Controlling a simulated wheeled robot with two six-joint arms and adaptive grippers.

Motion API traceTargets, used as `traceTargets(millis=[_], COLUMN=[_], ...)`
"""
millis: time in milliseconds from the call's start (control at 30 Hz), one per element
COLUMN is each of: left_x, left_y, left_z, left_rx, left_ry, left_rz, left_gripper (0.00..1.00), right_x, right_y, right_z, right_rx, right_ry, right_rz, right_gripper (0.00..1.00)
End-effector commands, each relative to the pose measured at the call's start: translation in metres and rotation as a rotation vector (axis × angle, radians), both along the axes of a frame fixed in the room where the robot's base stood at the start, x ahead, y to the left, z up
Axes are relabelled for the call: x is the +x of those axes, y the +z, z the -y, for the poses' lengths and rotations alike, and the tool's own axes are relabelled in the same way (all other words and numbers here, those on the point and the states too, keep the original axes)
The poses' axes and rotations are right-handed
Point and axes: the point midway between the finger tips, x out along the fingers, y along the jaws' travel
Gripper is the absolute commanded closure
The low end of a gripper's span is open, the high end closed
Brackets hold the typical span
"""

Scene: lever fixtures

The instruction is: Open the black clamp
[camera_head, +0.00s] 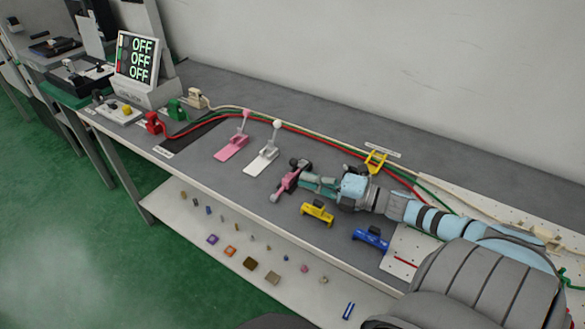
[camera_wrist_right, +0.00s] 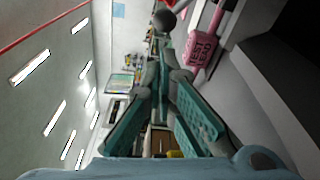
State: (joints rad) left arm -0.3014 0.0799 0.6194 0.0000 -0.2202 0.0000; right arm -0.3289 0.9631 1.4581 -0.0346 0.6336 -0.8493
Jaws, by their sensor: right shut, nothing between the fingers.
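My right gripper (camera_head: 308,181) reaches in from the right, low over the table, with its teal fingers together and nothing between them. In the wrist view the closed fingertips (camera_wrist_right: 164,68) point toward a dark round knob (camera_wrist_right: 164,20), which is a little beyond them. In the head view a dark knobbed part (camera_head: 299,163) sits beside the fingertips; it may belong to the black clamp, but its body is not clear to me. A pink clamp-like fixture (camera_head: 286,184) lies at the fingertips, and a pink block (camera_wrist_right: 202,48) shows in the wrist view. My left gripper is not in view.
A pink lever (camera_head: 233,146) and a white lever (camera_head: 263,158) stand to the left. A yellow fixture (camera_head: 318,213) and a blue fixture (camera_head: 371,239) are near the front edge. Cables run along the back. A display (camera_head: 137,57) reads OFF on several lines.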

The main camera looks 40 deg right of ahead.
Motion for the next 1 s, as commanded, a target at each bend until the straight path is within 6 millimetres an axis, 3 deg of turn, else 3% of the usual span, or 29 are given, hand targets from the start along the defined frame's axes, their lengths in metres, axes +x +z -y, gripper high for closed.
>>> traceTargets(millis=[100, 300, 633, 767, 900, 1000], left_x=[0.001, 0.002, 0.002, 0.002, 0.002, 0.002], left_y=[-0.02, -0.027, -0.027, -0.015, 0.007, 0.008], left_z=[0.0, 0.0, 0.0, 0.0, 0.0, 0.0], left_rx=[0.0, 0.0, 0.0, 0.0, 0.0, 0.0], left_ry=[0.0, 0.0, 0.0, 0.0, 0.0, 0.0], left_rz=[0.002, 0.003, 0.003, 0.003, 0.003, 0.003], left_gripper=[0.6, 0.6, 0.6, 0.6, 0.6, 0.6], right_x=[0.02, 0.04, 0.043, 0.043, 0.042, 0.043], right_y=[-0.006, -0.004, -0.002, 0.009, 0.031, 0.036], right_z=[-0.01, -0.019, -0.021, -0.017, -0.005, 0.003], right_rx=[0.001, 0.001, 0.001, 0.065, 0.255, 0.271], right_ry=[0.002, 0.001, 0.001, -0.002, -0.002, -0.001], right_rz=[0.004, 0.0, -0.002, -0.021, -0.078, -0.082], right_gripper=[1.0, 1.0, 1.0, 1.0, 1.0, 1.0])
